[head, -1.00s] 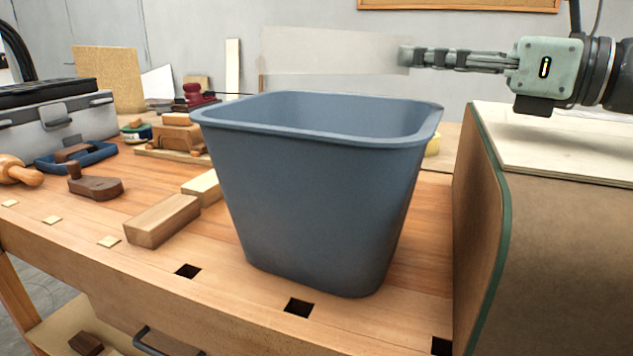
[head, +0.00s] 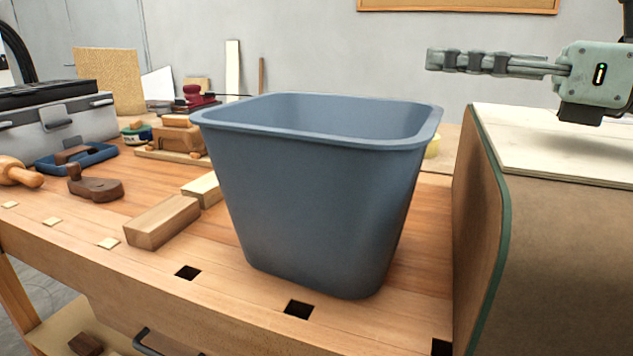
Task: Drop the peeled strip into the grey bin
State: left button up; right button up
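The grey bin (head: 315,205) is a blue-grey, open-topped tub standing upright on the wooden workbench, in the middle of the head view. My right gripper (head: 432,60) is above and to the right of the bin's rim, pointing left, with nothing visible at its fingertips. I see its fingers edge-on, so I cannot tell whether they are open or shut. The peeled strip does not show anywhere; the bin's floor and lower inside are hidden behind its front wall. My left gripper is not in view.
A brown curved block with a green edge and pale top (head: 545,150) stands right of the bin. Wooden blocks (head: 162,222), a dark wooden tool (head: 95,186) and a grey toolbox (head: 55,125) are on the workbench (head: 130,275) to the left.

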jog(key=v, duration=0.7)
jog(key=shift+s+d, duration=0.15)
jog(key=shift+s+d+f, duration=0.1)
jog(key=shift+d, duration=0.05)
